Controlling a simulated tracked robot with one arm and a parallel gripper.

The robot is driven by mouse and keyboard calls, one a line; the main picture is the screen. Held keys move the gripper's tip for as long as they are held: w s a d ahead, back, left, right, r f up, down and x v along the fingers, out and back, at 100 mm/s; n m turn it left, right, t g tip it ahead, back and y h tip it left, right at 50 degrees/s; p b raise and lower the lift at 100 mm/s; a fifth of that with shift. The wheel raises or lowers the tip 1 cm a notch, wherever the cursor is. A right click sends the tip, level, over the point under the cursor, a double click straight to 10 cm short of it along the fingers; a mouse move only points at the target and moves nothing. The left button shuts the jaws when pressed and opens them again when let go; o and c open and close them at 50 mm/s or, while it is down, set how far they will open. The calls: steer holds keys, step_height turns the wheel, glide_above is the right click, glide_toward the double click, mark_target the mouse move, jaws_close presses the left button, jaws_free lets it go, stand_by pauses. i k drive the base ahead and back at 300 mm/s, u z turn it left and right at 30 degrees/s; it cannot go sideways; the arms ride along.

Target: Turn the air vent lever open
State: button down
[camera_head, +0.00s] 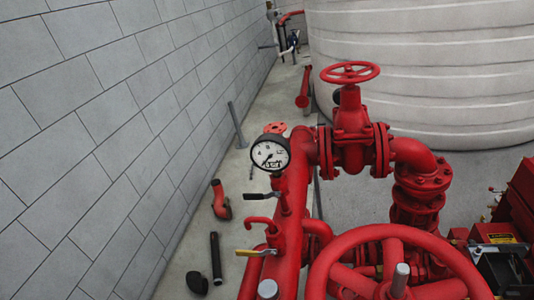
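Two small levers stick out to the left from the red vertical pipe in the middle. One has a yellow handle (250,252) and lies near level, beside a small hooked red pipe (262,222). The other has a black handle (257,196), sits higher, just below the pressure gauge (270,153), and tilts slightly down to the right. No readable label shows which of them is the air vent lever. My gripper is not visible in this view, so its distance to the levers cannot be told.
A large red handwheel (392,236) fills the bottom right. A smaller handwheel valve (350,72) stands behind. A grey block wall (110,110) runs along the left, with loose pipe pieces (215,258) on the floor. A white tank (430,70) stands behind.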

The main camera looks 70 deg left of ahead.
mark_target(252, 254)
steer(key=u, duration=0.1)
steer(key=k, duration=0.45)
steer(key=u, duration=1)
steer(key=i, duration=0.3)
steer(key=u, duration=0.1)
